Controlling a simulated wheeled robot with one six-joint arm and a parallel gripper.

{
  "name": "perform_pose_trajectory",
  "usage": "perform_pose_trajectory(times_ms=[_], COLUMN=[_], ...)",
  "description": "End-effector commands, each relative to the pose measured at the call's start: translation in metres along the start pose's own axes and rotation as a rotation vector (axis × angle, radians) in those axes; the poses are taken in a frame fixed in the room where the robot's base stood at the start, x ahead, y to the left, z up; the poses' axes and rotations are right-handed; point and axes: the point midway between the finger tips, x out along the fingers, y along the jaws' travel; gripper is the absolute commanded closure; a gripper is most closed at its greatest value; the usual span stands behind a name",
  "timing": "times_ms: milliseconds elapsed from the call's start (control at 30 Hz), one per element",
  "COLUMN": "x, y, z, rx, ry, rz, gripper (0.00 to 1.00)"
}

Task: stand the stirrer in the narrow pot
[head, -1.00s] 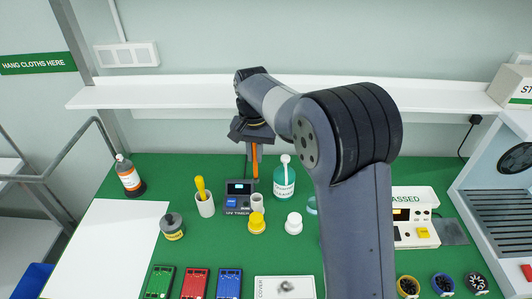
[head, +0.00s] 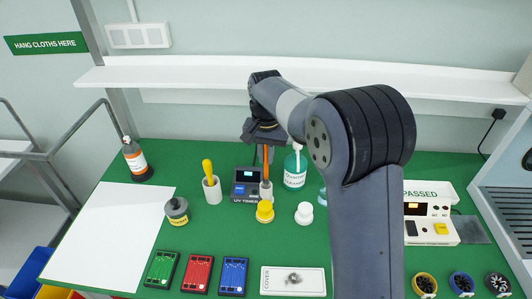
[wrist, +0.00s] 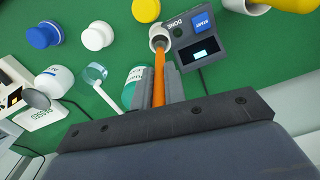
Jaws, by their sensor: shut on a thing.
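My gripper (head: 264,146) is shut on the orange stirrer (head: 266,163), which hangs upright below it. The stirrer also shows between the fingers in the wrist view (wrist: 159,75). In the wrist view the stirrer's lower end overlaps the mouth of the pot (wrist: 157,32). It looks at or just inside the rim; how deep it reaches I cannot tell.
The UV timer (head: 244,187) stands close beside the pot. A yellow-capped jar (head: 265,212) is just in front. A teal bottle (head: 296,172) and a white-capped jar (head: 304,213) are to the right. Another white pot (head: 212,190) holds a yellow-handled tool at left.

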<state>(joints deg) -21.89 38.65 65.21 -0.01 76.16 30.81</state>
Motion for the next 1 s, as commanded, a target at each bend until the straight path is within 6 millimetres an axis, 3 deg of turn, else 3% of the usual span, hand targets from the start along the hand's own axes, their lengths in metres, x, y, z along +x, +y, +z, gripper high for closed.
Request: perform_pose_trajectory(times_ms=[600,1000], x=[0.050,0.055], y=[0.000,0.000], z=[0.000,0.000], rx=[0.000,0.000], ry=[0.000,0.000], rz=[0.000,0.000], gripper=[1.00,1.00])
